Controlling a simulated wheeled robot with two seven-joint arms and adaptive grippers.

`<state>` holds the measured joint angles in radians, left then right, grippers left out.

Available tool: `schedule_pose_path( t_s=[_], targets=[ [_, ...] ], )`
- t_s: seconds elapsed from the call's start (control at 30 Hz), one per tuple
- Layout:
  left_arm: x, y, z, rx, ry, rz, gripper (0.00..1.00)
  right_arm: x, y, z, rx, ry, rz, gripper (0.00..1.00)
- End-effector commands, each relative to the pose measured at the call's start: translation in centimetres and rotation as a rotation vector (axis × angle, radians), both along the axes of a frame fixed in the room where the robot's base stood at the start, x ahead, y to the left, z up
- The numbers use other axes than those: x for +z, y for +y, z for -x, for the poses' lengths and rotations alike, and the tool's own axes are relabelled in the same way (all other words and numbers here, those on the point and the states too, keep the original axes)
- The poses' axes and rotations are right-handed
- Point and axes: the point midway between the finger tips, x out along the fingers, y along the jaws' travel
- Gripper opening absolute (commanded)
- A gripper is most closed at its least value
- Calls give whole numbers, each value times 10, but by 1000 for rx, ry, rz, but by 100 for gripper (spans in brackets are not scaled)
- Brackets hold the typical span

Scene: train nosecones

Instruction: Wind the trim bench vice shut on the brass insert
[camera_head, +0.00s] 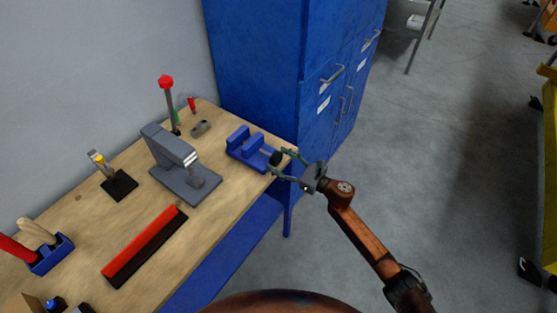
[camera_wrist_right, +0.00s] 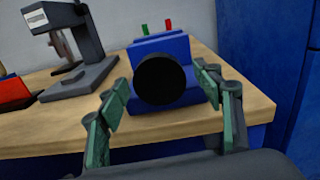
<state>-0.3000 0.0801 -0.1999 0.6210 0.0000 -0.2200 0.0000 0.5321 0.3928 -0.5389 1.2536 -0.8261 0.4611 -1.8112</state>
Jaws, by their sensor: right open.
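The blue trim bench vice (camera_head: 240,144) stands near the right end of the wooden bench. It also shows in the right wrist view (camera_wrist_right: 165,47), with its round black knob (camera_wrist_right: 161,78) facing my right gripper. In the head view the knob (camera_head: 276,158) is at the vice's front right. My right gripper (camera_head: 282,162) is open, with its green fingers (camera_wrist_right: 157,112) on both sides of the knob. I cannot tell whether the fingers touch it. A gap shows between the vice jaws in the head view. I cannot make out a brass insert in them. My left gripper is not in view.
A grey press (camera_head: 178,170) stands left of the vice. A small grey part (camera_head: 201,128) and a red-topped post (camera_head: 169,104) are behind. A red and black strip (camera_head: 145,246) lies at the front. A blue cabinet (camera_head: 270,70) stands close behind the vice. Open floor (camera_head: 430,190) lies right.

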Motion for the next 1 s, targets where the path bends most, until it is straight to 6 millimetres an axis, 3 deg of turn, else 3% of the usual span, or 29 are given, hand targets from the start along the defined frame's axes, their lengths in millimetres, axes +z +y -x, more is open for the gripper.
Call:
schedule_pose_path(
  t_s=[0.33, 0.9, 1.0],
  targets=[
    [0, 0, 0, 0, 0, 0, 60, 0, 4, -3, 0, 1, -1, 60],
    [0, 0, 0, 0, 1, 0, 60, 0, 4, -3, -1, 1, -1, 21],
    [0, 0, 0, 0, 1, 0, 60, 0, 3, -3, -1, 1, -1, 18]
  ],
)
